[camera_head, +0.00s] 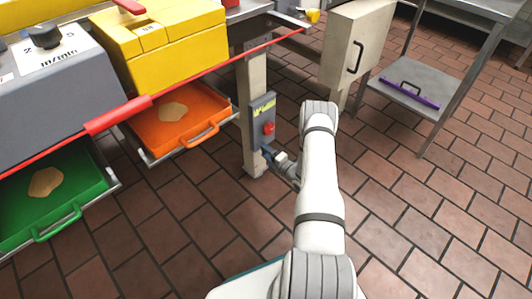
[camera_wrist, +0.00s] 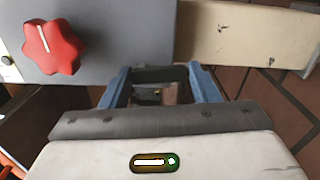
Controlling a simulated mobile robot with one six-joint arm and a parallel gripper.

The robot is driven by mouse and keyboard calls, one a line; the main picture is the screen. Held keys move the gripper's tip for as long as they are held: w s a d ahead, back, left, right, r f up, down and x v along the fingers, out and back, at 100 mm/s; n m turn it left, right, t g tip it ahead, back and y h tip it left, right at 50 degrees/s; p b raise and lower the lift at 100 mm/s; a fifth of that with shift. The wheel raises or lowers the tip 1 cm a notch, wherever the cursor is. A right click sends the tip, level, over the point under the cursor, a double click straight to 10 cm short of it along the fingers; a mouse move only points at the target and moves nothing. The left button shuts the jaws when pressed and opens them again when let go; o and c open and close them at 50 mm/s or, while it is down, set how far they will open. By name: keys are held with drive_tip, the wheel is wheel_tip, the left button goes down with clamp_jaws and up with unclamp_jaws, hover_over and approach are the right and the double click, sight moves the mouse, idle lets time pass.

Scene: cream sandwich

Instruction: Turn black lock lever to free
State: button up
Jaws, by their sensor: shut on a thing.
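A grey control panel (camera_head: 262,118) is fixed to the cream post; it fills the upper left of the wrist view (camera_wrist: 130,30). A red star-shaped knob (camera_wrist: 54,46) with a white line is on it, also seen in the head view (camera_head: 268,128). My gripper (camera_head: 266,152) is at the panel's lower end, below the knob. In the wrist view, its blue fingers (camera_wrist: 160,76) are shut on a dark piece, the black lock lever (camera_wrist: 158,73), at the panel's edge. Most of the lever is hidden, and its angle cannot be told.
An orange tray (camera_head: 160,138) and a green tray (camera_head: 85,190), each with a flat tan piece, are left of the post. A red rail (camera_head: 200,72) crosses above the panel. A cream cabinet (camera_head: 345,45) stands behind.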

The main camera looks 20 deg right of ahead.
drive_tip(key=shift+a+f, duration=0.1)
idle(0.3)
drive_tip(key=o, duration=1)
drive_tip(key=p+v, duration=0.2)
drive_tip(key=v, duration=0.6)
